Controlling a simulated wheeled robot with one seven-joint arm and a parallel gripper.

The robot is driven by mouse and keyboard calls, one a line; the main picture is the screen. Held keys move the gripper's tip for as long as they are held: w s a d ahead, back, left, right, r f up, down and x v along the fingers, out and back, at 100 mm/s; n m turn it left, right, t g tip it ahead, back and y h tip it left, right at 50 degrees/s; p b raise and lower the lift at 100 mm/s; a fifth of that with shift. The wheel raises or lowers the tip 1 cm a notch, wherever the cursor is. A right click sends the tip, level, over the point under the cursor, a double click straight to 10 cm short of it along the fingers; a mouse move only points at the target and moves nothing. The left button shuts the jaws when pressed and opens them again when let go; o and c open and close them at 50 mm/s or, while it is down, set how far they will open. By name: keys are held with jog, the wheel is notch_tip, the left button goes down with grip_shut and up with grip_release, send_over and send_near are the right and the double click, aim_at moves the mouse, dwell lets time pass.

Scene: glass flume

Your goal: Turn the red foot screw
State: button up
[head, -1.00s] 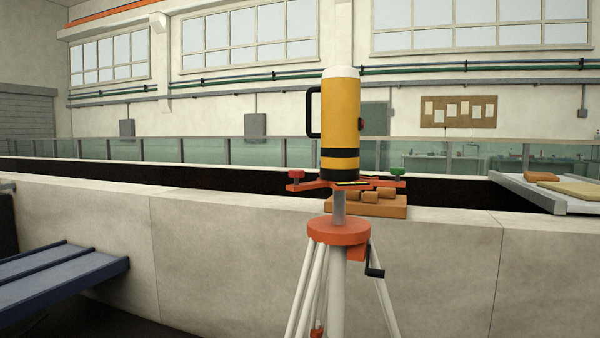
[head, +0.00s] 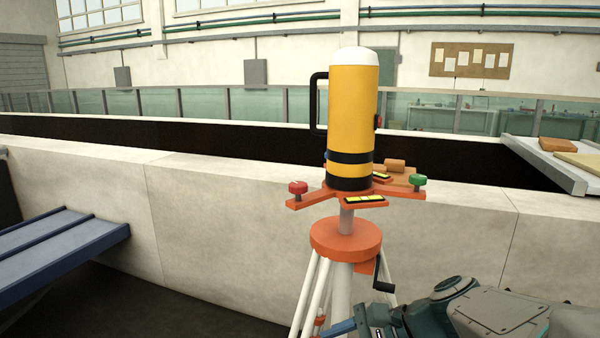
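The red foot screw (head: 298,188) stands on the left arm of the orange tribrach (head: 318,197), under the yellow instrument (head: 350,115). A green foot screw (head: 419,182) is at the right arm. A small blue bit shows behind the instrument's left side, mostly hidden. The tripod (head: 346,240) carries all this upright. My dark arm reaches in from the lower right. A blue end part, seemingly my gripper (head: 342,328), shows at the bottom edge, well below the red screw and apart from it. It is mostly cut off, so its opening cannot be seen.
A black crank handle (head: 385,274) sticks out from the tripod head, close above my arm. Blue steps (head: 60,245) are at left. The floor between them and the tripod looks clear.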

jog(key=w+r+m+t+y+p, duration=0.3)
jog(key=w+r+m+p, duration=0.15)
jog(key=r, duration=0.65)
jog(key=m+t+y+p, duration=0.2)
jog(key=m+t+p, duration=0.1)
jog(key=m+t, duration=0.3)
send_near(306, 187)
jog(key=shift+m+g, duration=0.25)
jog(key=shift+g, duration=0.35)
jog(key=p+x, duration=0.1)
jog(key=x, duration=0.3)
jog(key=p+x, duration=0.1)
jog(key=x, duration=0.6)
jog(key=shift+w+a+r+p, duration=0.2)
jog(key=shift+w+r+p, duration=0.05)
jog(key=shift+w+p, duration=0.15)
jog(key=c, duration=1)
jog(key=shift+o, duration=0.2)
jog(key=shift+r, duration=0.1)
jog(key=shift+n+g+y, duration=0.6)
jog(key=shift+n+g, duration=0.2)
jog(key=shift+g, duration=0.2)
